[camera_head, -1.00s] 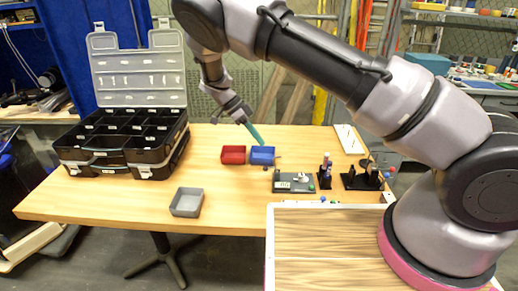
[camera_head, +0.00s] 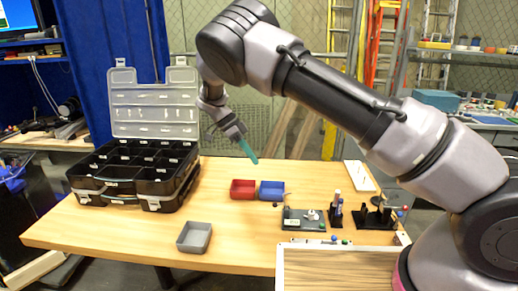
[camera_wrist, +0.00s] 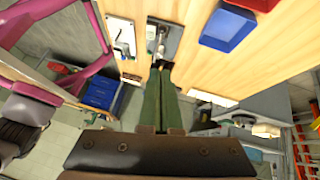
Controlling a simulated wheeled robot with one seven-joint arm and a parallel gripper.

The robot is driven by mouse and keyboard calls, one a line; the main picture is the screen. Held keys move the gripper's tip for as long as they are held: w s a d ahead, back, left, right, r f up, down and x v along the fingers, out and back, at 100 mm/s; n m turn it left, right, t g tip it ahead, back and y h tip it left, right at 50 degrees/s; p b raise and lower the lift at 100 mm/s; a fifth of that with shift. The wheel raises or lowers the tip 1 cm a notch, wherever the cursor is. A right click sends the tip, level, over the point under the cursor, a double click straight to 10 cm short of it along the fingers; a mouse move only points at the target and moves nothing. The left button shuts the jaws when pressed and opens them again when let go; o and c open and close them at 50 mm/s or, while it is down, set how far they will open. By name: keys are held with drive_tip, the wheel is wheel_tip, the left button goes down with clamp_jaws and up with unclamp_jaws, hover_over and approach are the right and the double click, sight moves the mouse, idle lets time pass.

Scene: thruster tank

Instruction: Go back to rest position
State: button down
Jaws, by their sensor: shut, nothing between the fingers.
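My gripper (camera_head: 249,152) is shut and empty, its green fingers together. In the head view it hangs above the table behind the blue bin (camera_head: 271,190) and the red bin (camera_head: 243,189), apart from both. In the wrist view the green fingers (camera_wrist: 161,98) lie side by side, with the blue bin (camera_wrist: 228,27) at the upper right. My arm spans the upper right of the head view, bent at a high elbow.
An open black organizer case (camera_head: 140,172) stands at the table's left. A grey bin (camera_head: 194,237) sits near the front edge. A dark tray with small parts (camera_head: 303,219), dark holders (camera_head: 375,218) and a white board (camera_head: 359,176) are at the right. The wooden table (camera_head: 110,232) is clear at front left.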

drive_tip(key=s+d+r+n+t+y, duration=0.15)
drive_tip(key=d+r+n+y, duration=0.55)
drive_tip(key=d+r, duration=1.6)
drive_tip(key=s+d+r+n+t+y, duration=0.1)
drive_tip(key=s+d+r+n+t, duration=0.2)
drive_tip(key=s, duration=0.6)
drive_tip(key=s+d+r+n+t+y, duration=0.1)
drive_tip(key=s+d+r+t, duration=0.3)
drive_tip(key=s, duration=0.6)
drive_tip(key=d+r+n, duration=0.1)
drive_tip(key=d+r, duration=0.1)
drive_tip(key=d, duration=0.1)
drive_tip(key=shift+s+d+r+n, duration=0.15)
drive_tip(key=shift+d+r+n, duration=0.15)
drive_tip(key=shift+n, duration=0.1)
